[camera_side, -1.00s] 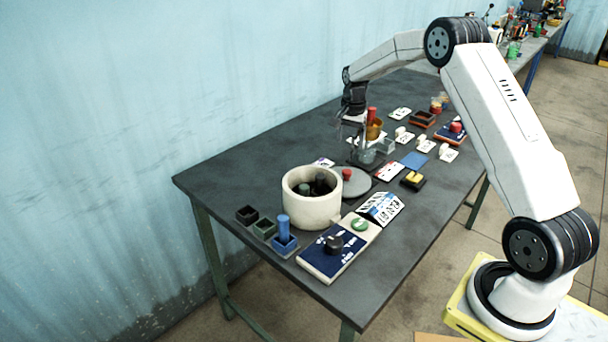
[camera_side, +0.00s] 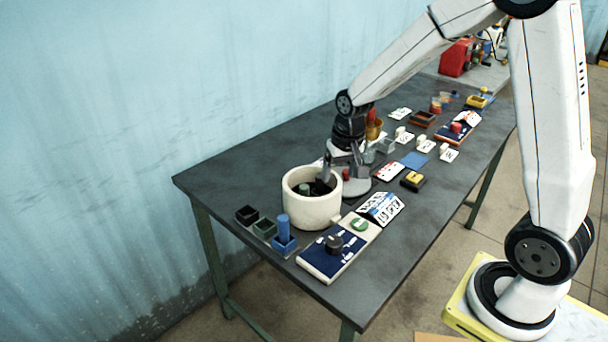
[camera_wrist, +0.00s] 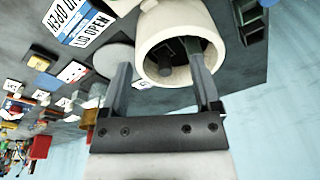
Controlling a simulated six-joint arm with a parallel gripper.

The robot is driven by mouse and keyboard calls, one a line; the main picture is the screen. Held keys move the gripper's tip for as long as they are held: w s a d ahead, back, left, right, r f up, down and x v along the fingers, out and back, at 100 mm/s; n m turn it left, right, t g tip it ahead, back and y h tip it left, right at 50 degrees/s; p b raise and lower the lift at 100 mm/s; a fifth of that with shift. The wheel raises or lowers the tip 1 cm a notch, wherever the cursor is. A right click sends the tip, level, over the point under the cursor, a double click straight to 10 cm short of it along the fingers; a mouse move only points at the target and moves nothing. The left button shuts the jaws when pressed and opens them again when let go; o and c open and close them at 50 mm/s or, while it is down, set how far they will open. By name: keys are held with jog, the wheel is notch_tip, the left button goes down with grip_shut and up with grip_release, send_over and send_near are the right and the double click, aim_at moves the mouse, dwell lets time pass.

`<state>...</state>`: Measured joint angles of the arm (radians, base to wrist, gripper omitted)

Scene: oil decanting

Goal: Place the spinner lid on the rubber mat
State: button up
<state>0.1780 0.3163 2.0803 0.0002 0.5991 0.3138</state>
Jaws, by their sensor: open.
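My gripper (camera_side: 338,177) is low at the pot's rear right rim, partly covering the lid. The lid shows in the wrist view (camera_wrist: 108,58), partly behind the left finger. There my open gripper (camera_wrist: 158,58) spans the pot's near rim, the right finger over the opening and the left one outside it. I see nothing held. I cannot clearly make out the rubber mat; a dark edge showed under the lid earlier.
Dark tubes stand in the pot. A blue-and-white control panel with a black knob (camera_side: 334,243) and a "lid open" sign (camera_side: 380,207) stand in front. Small holders with a blue cylinder (camera_side: 284,228) are at the left. Cards and small boxes crowd the right.

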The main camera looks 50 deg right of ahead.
jog(key=s+a+f+n+t, duration=0.1)
jog(key=s+a+n, duration=0.4)
jog(key=s, duration=0.6)
jog(key=shift+s+a+n, duration=0.3)
jog(key=shift+s+a, duration=0.1)
jog(key=shift+a, duration=0.7)
